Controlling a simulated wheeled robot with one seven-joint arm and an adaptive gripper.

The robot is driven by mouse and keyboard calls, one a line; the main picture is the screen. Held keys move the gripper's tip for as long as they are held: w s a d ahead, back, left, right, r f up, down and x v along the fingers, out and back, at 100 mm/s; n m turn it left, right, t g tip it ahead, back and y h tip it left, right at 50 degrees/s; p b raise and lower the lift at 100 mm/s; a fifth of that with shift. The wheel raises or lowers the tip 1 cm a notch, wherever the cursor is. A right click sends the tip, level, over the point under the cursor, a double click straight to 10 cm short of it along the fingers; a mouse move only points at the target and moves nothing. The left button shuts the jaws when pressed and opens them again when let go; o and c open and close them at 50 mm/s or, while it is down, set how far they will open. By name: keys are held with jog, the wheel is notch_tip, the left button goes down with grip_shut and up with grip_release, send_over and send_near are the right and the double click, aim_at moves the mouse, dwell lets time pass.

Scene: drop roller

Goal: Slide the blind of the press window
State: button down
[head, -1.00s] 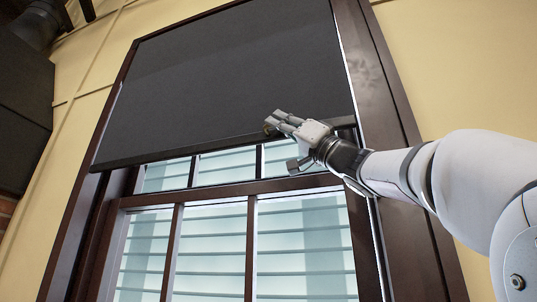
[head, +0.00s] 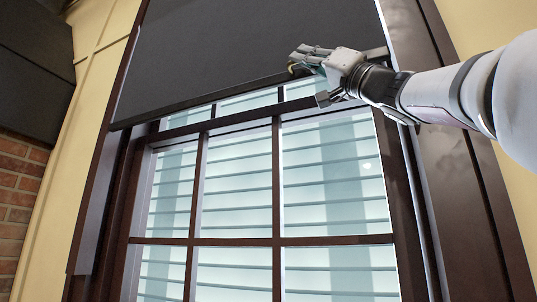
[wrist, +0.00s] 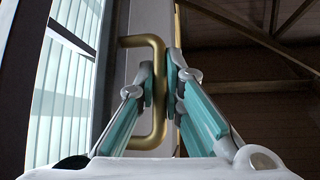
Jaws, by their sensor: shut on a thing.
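The dark grey blind (head: 225,50) covers the top of the press window (head: 240,190) in the head view. Its straight bottom edge hangs a little above the window's dark middle rail, and a narrow strip of upper panes shows below it. My gripper (head: 296,62) is at the right part of that bottom edge. In the wrist view a brass handle (wrist: 160,128) stands between the two fingers of my gripper (wrist: 161,80), which are shut on it. The fingertips partly hide the handle.
A wide dark wooden frame (head: 455,150) borders the window, with my arm crossing its right side. A black box-like fixture (head: 35,60) and a brick wall (head: 22,190) are at the left. The space before the lower panes is clear.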

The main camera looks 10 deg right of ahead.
notch_tip(320, 180, down, 9)
jog(key=b, duration=0.9)
jog(key=shift+r+b, duration=0.15)
jog(key=shift+b, duration=0.2)
jog(key=c, duration=2)
grip_release()
jog(key=shift+o, duration=0.2)
jog(key=v, duration=1.2)
jog(key=shift+w, duration=0.1)
